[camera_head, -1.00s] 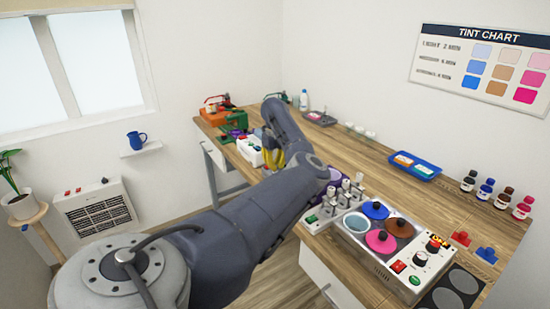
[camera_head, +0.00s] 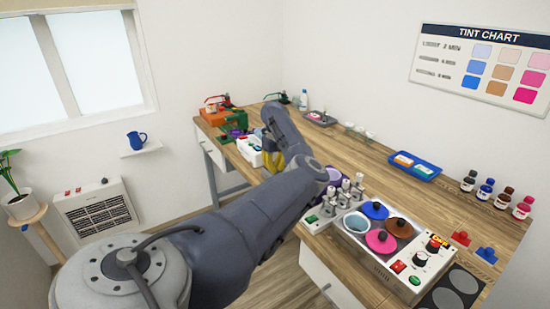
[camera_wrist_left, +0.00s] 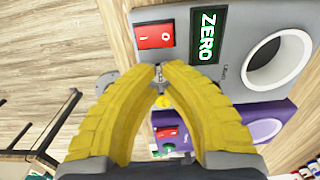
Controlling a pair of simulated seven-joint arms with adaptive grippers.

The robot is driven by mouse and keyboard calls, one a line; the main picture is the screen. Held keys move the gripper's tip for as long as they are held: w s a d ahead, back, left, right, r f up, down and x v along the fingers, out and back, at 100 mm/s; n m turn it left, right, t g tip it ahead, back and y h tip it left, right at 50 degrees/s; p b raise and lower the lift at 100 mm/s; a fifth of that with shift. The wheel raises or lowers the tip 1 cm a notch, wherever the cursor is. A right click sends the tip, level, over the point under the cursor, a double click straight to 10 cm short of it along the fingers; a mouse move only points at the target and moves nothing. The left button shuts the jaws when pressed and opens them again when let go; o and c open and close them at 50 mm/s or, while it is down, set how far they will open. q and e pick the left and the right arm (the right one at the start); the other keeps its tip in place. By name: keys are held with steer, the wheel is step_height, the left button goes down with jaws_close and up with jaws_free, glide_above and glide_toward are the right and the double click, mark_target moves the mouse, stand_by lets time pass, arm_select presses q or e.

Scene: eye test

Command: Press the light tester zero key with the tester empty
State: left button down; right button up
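The light tester (camera_wrist_left: 235,75) is a pale grey box in the left wrist view. It has a red rocker switch (camera_wrist_left: 154,36), a dark green display (camera_wrist_left: 207,36) reading ZERO and a round white-rimmed port (camera_wrist_left: 277,59) that looks empty. My left gripper (camera_wrist_left: 159,70) has yellow fingers with their tips together over the tester's edge, below the red switch. A small metallic part shows at the tips and a yellow round part (camera_wrist_left: 162,102) between the fingers. I cannot tell a separate zero key or any contact. In the head view the left gripper (camera_head: 273,162) is beside a white box (camera_head: 250,150).
A purple device (camera_wrist_left: 262,122) with a red switch adjoins the tester. In the head view, a heater unit (camera_head: 405,245) with several coloured lids stands near right. A blue tray (camera_head: 436,177) and several bottles (camera_head: 486,188) are along the back.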

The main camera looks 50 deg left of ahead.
arm_select(q)
steer(key=shift+f, duration=0.65)
stand_by(0.4)
steer(key=shift+r, duration=4.05)
